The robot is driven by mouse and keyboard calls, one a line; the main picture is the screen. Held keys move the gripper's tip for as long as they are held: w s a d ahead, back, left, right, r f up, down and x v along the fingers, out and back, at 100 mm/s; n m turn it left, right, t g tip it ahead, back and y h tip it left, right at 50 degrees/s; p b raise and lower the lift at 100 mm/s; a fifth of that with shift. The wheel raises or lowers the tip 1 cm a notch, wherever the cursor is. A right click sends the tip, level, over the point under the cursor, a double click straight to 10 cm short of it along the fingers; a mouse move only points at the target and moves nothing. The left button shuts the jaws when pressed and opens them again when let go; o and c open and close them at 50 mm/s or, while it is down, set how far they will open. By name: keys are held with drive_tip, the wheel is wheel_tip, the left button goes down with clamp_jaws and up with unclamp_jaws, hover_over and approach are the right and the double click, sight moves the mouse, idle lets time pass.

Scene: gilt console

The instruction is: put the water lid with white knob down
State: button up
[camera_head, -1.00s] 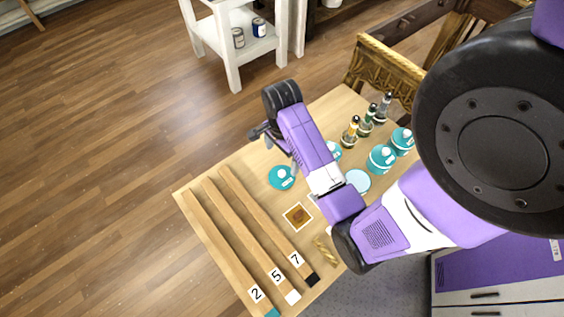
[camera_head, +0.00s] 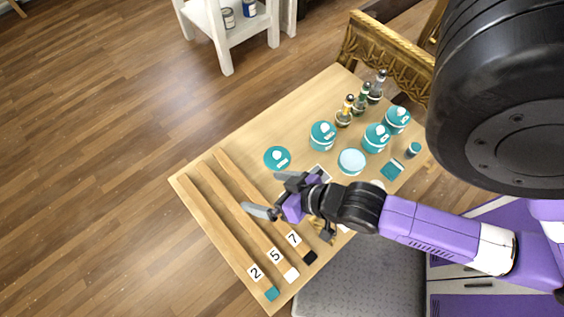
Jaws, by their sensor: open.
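A teal lid with a white knob (camera_head: 277,158) lies flat on the wooden table (camera_head: 250,148), near its left part, just above the numbered bars. My gripper (camera_head: 260,193) is open and empty. It hangs over the bars, below and a little left of the lid, apart from it in the picture. An uncovered round jar with a pale top (camera_head: 352,162) stands to the right of the lid. Teal jars with white-knobbed lids, one at the middle (camera_head: 322,135), one at right (camera_head: 376,137) and one farther right (camera_head: 397,120), stand behind and beside it.
Wooden bars marked 2 (camera_head: 225,235), 5 and 7 lie along the table's left side. Several small dropper bottles (camera_head: 360,103) stand at the back. The table is clear behind the lid.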

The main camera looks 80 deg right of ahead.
drive_tip(key=s+a+r+n+t+y, duration=0.1)
drive_tip(key=s+a+r+n+t, duration=0.1)
drive_tip(key=r, duration=0.5)
drive_tip(key=s+a+r+n+t+y, duration=0.1)
drive_tip(key=s+a+r+n+t, duration=0.1)
drive_tip(key=a+r+n, duration=0.2)
wheel_tip(320, 180, up, 4)
drive_tip(key=shift+s+f+n+t+y, duration=0.25)
drive_tip(key=shift+s+n+t+y, duration=0.05)
drive_tip(key=shift+s+n+t, duration=0.1)
drive_tip(key=shift+f, duration=0.1)
drive_tip(key=shift+f+b, duration=0.2)
drive_tip(key=shift+b, duration=0.1)
